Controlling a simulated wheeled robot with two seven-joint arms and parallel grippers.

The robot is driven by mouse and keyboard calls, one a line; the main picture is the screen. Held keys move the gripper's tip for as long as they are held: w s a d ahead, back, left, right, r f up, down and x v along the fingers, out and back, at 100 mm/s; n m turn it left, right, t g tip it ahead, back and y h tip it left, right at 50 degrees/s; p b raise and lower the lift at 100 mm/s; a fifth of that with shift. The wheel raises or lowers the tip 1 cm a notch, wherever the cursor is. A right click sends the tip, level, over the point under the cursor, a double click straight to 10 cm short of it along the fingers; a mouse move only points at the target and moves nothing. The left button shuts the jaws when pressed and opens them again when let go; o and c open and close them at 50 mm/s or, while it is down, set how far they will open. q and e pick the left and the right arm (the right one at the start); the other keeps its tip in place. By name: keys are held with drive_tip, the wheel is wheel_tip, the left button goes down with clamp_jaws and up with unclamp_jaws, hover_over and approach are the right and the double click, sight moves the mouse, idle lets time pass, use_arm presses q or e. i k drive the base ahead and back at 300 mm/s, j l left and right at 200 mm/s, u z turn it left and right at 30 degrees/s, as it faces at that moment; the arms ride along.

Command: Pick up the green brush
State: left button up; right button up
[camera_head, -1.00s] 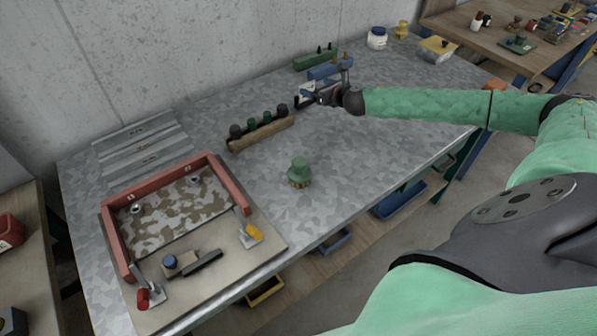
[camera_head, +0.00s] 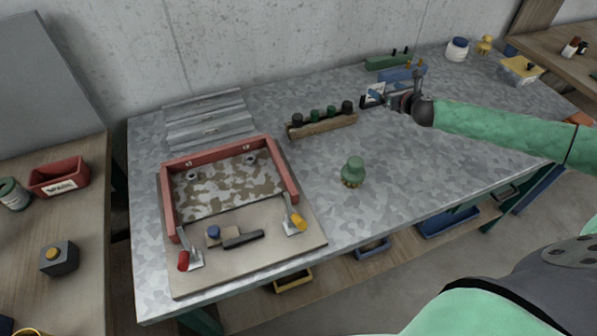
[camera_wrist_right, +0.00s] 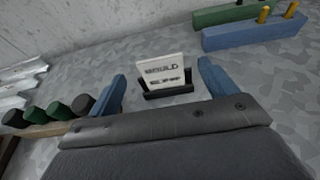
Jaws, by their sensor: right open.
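The green brush (camera_head: 353,170) stands upright on the grey metal table (camera_head: 400,190), its pale bristles at the bottom, right of the red-walled tray. My right gripper (camera_head: 386,98) is farther back and to the right of the brush, apart from it. In the right wrist view its two blue fingers are spread wide (camera_wrist_right: 163,82), with nothing held. A small white sign (camera_wrist_right: 163,70) on a dark stand shows between and beyond the fingers. The brush does not show in that view. My left gripper is not in view.
A wooden rack (camera_head: 322,124) with dark and green knobs stands behind the brush. The red-walled tray (camera_head: 170,205) with trowels lies left. Blue and green blocks (camera_head: 402,74) stand behind my right gripper. The table around the brush is clear.

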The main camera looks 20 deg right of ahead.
sight(353, 173)
drive_tip(key=k+l, duration=0.1)
drive_tip(key=k, duration=0.65)
drive_tip(key=k+l, duration=0.1)
drive_tip(key=k, duration=0.65)
